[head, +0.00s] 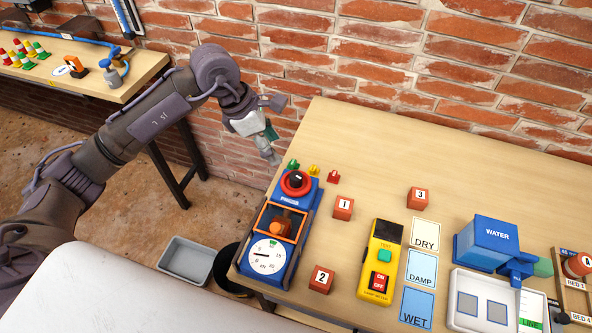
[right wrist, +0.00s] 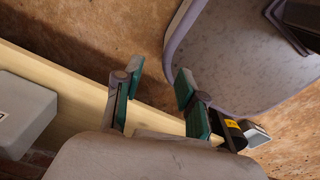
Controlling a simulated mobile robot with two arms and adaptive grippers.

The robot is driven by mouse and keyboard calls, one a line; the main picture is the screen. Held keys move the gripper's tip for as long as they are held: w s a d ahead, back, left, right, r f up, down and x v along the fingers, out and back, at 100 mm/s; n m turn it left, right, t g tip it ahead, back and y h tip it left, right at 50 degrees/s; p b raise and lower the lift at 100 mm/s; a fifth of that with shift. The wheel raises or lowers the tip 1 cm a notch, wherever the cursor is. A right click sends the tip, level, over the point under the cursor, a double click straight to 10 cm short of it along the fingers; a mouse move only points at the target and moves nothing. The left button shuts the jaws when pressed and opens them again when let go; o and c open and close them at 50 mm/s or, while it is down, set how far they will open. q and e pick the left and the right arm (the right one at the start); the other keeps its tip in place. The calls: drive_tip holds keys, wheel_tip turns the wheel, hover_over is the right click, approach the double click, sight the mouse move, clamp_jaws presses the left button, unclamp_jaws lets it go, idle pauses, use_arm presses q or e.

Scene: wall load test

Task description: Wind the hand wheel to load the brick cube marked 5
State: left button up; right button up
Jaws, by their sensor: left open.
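The blue press (head: 310,205) stands at the left end of the wooden table, with a red hand wheel (head: 296,184) on top. An orange-red brick cube (head: 280,229) sits in its frame; I cannot read a 5 on it. A white dial gauge (head: 268,255) is on the press's near end. My left gripper (head: 277,132) is open and empty, above and behind the wheel, apart from it. My right gripper (right wrist: 159,78) is open and empty in the right wrist view, with floor and a table edge beyond it.
Green, yellow and red markers (head: 313,170) stand close behind the wheel. Cubes 1 (head: 343,209), 2 (head: 321,279) and 3 (head: 418,198) lie right of the press. A yellow damp meter (head: 380,262) and blue water tank (head: 490,240) stand further right. A grey bin (head: 187,262) is on the floor.

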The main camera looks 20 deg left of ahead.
use_arm(q)
drive_tip(key=p, duration=0.1)
approach(295, 175)
drive_tip(key=x, duration=0.2)
drive_tip(key=shift+d+f, duration=0.15)
drive_tip(key=shift+f, duration=0.05)
drive_tip(key=p+x, duration=0.1)
drive_tip(key=x, duration=0.4)
drive_tip(key=shift+d+f+p, duration=0.1)
drive_tip(key=shift+f+p, duration=0.25)
drive_tip(key=shift+f, duration=0.05)
drive_tip(key=shift+w+d+f, duration=0.15)
drive_tip(key=shift+d+f, duration=0.05)
drive_tip(key=shift+f, duration=0.45)
use_arm(e)
drive_tip(key=shift+w+a+r, duration=0.1)
drive_tip(key=shift+a+r, duration=0.05)
drive_tip(key=shift+r, duration=0.6)
drive_tip(key=shift+w+a+r, duration=0.1)
drive_tip(key=shift+r, duration=0.65)
